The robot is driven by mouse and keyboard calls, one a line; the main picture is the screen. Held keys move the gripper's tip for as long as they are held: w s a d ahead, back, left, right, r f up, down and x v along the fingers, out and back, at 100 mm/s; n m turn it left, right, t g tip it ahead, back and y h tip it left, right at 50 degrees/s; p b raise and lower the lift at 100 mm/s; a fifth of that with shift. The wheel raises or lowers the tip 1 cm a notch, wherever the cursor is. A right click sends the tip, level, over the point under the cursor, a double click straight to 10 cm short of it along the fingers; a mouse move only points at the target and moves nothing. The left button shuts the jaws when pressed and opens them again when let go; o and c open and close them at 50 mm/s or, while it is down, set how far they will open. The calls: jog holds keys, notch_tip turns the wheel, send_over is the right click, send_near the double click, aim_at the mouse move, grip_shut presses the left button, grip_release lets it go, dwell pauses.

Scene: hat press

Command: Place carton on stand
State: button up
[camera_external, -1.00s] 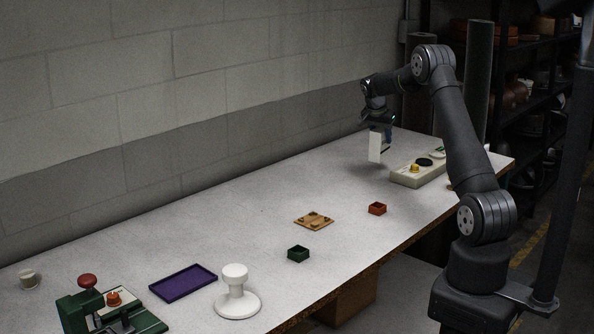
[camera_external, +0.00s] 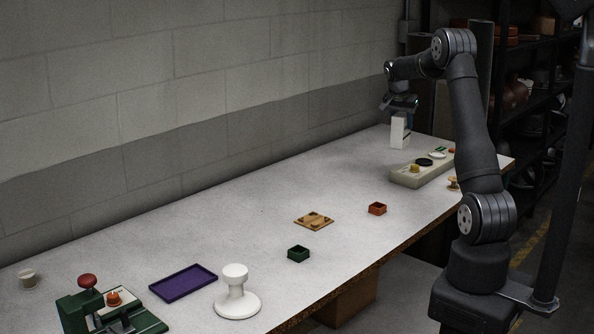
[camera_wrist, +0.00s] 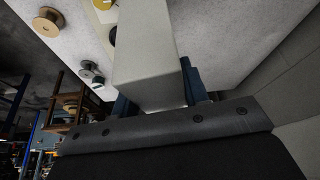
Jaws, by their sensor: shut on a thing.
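The white carton (camera_external: 397,133) hangs upright below my gripper (camera_external: 402,114) at the far end of the table. My gripper is shut on its upper end. The carton's lower end is at or just above the tabletop; I cannot tell if it touches. In the wrist view the carton (camera_wrist: 143,40) is between the blue fingers of my gripper (camera_wrist: 158,92). A white round stand (camera_external: 237,292) with a wide base and knob-like top is at the near end of the table, far from my gripper, with nothing on it.
A cream control box (camera_external: 408,181) with buttons is just right of the carton. A wall (camera_external: 240,75) runs behind.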

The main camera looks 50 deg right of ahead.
jog(key=w+a+r+n+t, duration=0.15)
jog(key=w+a, duration=0.25)
jog(key=a, duration=0.6)
jog(key=w+a+r+n, duration=0.25)
jog(key=w+a, duration=0.25)
jog(key=a, duration=0.6)
jog(key=a+r+n+t+y, duration=0.2)
jog(key=a+n, duration=0.4)
jog(key=a, duration=1.9)
jog(key=s+a+r+n+y, duration=0.1)
jog(key=s+a+n, duration=0.2)
jog(key=s+a, duration=0.6)
jog(key=s+a+r+n+y, duration=0.2)
jog(key=s+a+n, duration=0.2)
jog(key=a, duration=0.8)
jog(key=s+a+r+n+y, duration=0.1)
jog(key=s+a+n, duration=0.2)
jog(key=s+a, duration=0.6)
jog(key=shift+s+a+f, duration=0.3)
jog(key=shift+a+f, duration=1.55)
jog(key=shift+a, duration=0.3)
jog(key=shift+s+a+f, duration=0.25)
jog(key=shift+a+f, duration=1.6)
jog(key=shift+a, duration=0.35)
jog(key=shift+s+a+f, duration=0.3)
jog(key=shift+a+f, duration=1.55)
jog(key=shift+a, duration=0.3)
jog(key=shift+f, duration=0.1)
jog(key=o, duration=1.1)
jog(key=shift+c, duration=0.2)
